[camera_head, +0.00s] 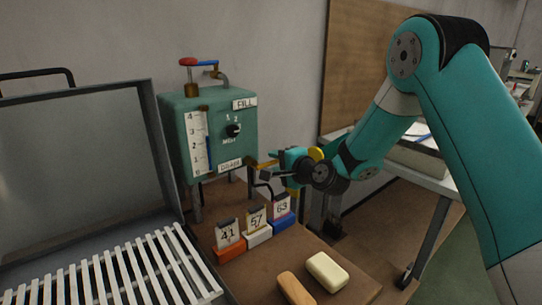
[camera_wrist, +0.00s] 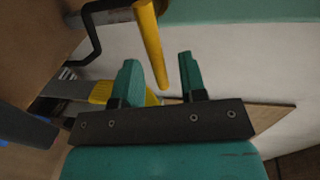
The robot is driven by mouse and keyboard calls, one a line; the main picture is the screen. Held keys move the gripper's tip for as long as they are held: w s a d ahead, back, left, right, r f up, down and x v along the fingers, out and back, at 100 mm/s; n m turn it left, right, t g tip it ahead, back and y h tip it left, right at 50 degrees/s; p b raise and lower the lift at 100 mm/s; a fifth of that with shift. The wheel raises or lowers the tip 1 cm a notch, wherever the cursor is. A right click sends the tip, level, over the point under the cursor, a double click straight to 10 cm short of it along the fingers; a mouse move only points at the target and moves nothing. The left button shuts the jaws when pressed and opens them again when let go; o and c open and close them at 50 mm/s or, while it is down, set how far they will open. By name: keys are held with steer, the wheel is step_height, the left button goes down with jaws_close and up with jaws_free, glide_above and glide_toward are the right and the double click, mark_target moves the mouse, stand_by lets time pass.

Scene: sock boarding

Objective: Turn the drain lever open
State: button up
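The drain lever (camera_head: 267,164) is a yellow bar at the lower right of the green tank (camera_head: 246,125), beside the DRAIN label (camera_head: 230,166). My gripper (camera_head: 269,166) is at the lever, reaching in from the right. In the wrist view the yellow lever (camera_wrist: 152,45) comes down from the top, and its end lies between the two teal fingers of my gripper (camera_wrist: 160,72). The fingers are apart, with a gap on both sides of the lever. Whether a finger touches it I cannot tell. The lever's pivot is mostly hidden.
A red and blue valve handle (camera_head: 200,63) tops the tank. Below stand number cards 41 (camera_head: 228,233), 57 (camera_head: 257,220) and 63 (camera_head: 281,207) on coloured blocks. A cream block (camera_head: 327,271) lies in front. A slatted box (camera_head: 110,275) with raised lid is left.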

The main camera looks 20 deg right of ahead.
mark_target(277, 162)
steer(key=shift+x, duration=1.55)
steer(key=shift+c, duration=0.3)
jaws_close()
